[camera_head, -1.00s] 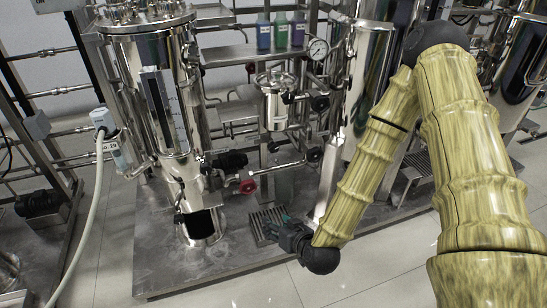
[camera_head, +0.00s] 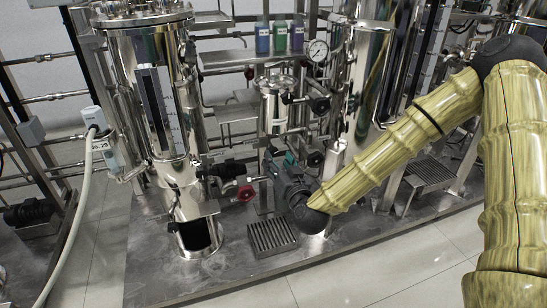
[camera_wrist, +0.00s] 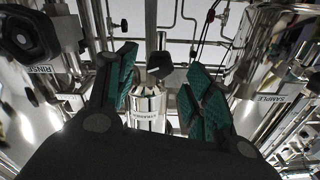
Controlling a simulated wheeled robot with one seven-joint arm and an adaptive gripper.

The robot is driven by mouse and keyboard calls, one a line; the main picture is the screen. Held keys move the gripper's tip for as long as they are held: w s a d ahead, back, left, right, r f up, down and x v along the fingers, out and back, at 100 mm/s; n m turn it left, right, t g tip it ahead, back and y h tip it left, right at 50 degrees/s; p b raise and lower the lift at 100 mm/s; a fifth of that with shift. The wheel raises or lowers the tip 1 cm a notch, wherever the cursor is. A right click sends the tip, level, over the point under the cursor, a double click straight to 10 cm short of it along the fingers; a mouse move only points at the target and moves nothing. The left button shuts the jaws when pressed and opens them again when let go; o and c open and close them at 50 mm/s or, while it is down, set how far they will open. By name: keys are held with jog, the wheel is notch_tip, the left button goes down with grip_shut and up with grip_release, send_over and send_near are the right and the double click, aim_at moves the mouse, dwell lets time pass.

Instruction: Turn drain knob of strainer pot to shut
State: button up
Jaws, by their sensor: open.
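The strainer pot (camera_head: 272,103) is a small shiny steel vessel in the middle of the head view. It also shows in the wrist view, beyond my fingers, with a white label (camera_wrist: 146,117). A dark knob (camera_wrist: 160,65) appears between my fingertips in the wrist view, in front of the pot's upper part; I cannot tell for certain that it is the drain knob, nor its setting. My gripper (camera_head: 274,154), with teal finger pads, is below the pot in the head view. Its fingers (camera_wrist: 162,85) are spread with nothing held, and no contact shows.
A red knob (camera_head: 246,193) is left of my gripper. Black knobs (camera_head: 320,105) sit right of the pot. Large steel vessels (camera_head: 155,105) stand at both sides. A RINSE handle (camera_wrist: 27,35) and a SAMPLE label (camera_wrist: 273,99) flank my fingers. A floor grate (camera_head: 271,236) lies below.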

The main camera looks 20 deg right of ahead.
aim_at(274, 154)
jog(key=shift+w+a+b, duration=0.1)
jog(key=shift+w+b, duration=0.55)
jog(key=shift+w, duration=1.8)
jog(key=c, duration=1)
